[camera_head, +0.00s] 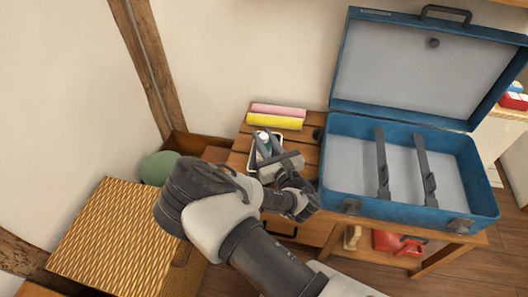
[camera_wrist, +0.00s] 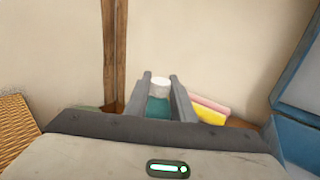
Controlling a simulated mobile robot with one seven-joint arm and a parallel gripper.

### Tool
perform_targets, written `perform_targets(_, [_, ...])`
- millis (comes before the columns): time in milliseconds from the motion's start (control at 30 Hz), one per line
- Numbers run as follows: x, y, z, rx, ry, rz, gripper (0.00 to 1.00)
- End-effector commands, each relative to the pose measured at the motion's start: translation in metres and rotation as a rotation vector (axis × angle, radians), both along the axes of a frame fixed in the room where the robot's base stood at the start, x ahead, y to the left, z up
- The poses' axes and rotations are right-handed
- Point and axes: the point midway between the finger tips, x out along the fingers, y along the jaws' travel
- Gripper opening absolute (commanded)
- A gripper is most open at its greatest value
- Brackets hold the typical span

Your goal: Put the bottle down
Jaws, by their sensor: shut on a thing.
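My gripper (camera_head: 269,151) is above the left part of the wooden table. In the wrist view my gripper (camera_wrist: 160,90) has its two fingers on either side of a bottle (camera_wrist: 158,106), shut on it. The bottle has a white cap and a teal body. In the head view only a small part of the bottle (camera_head: 265,142) shows between the fingers. Its lower part is hidden, so I cannot tell whether it touches anything below.
An open blue suitcase (camera_head: 345,192) fills the right of the wooden table (camera_head: 309,148). Pink (camera_head: 278,110) and yellow (camera_head: 274,122) rolls lie at its back. A woven chest (camera_head: 110,235) stands left, near a green round object (camera_head: 158,167). A red container (camera_head: 397,242) is below the table.

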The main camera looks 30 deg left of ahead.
Motion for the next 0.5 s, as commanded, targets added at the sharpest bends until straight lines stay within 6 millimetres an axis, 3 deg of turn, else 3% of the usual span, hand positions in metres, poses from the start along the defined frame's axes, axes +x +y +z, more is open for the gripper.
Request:
perform_targets(300, [0.001,0.0,-0.045,0.002,-0.002,0.0,0.0])
perform_targets(500, [0.0,0.0,-0.047,0.003,-0.003,0.0,0.0])
